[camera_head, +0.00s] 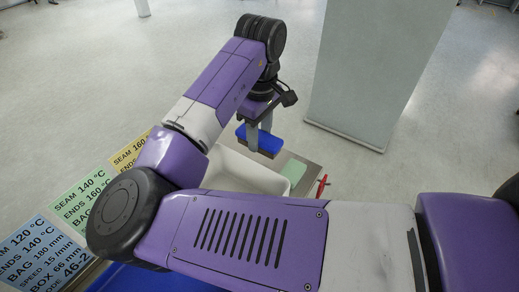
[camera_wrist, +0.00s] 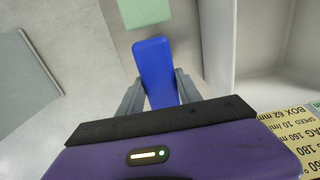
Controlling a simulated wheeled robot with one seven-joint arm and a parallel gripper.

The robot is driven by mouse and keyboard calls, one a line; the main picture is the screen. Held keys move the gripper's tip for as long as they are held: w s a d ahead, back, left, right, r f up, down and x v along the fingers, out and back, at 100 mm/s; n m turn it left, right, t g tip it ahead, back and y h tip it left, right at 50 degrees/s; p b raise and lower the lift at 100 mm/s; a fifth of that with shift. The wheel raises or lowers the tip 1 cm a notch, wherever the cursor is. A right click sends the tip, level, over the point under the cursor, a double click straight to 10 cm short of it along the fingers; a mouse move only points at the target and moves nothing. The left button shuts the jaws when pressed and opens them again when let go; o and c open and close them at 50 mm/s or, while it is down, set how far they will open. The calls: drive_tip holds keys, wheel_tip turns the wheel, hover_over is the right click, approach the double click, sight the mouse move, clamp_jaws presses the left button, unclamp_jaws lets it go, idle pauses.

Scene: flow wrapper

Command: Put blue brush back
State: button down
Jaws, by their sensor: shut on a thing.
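The blue brush (camera_head: 262,140) is held in my gripper (camera_head: 258,132), above the bench beside a white tray. In the wrist view the brush (camera_wrist: 155,70) lies between the two grey fingers (camera_wrist: 160,95), which are shut on it. Its long blue back faces the wrist camera. A green pad (camera_head: 293,172) lies on the bench below and to the right of the brush; it also shows at the top of the wrist view (camera_wrist: 143,12). I cannot tell the exact height of the brush above the bench.
A white tray (camera_head: 222,160) stands left of the green pad. A red-handled thing (camera_head: 322,186) is at the bench's right edge. Yellow, green and blue setting cards (camera_head: 82,203) lie at left. A grey panel (camera_head: 370,70) stands behind. My arm hides much of the bench.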

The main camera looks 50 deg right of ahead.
sight(260, 149)
drive_tip(key=shift+f, duration=2.4)
drive_tip(key=c, duration=0.8)
unclamp_jaws()
drive_tip(key=shift+f, duration=0.1)
wheel_tip(260, 149, up, 12)
drive_tip(key=shift+r+p, duration=0.1)
drive_tip(key=shift+p, duration=0.3)
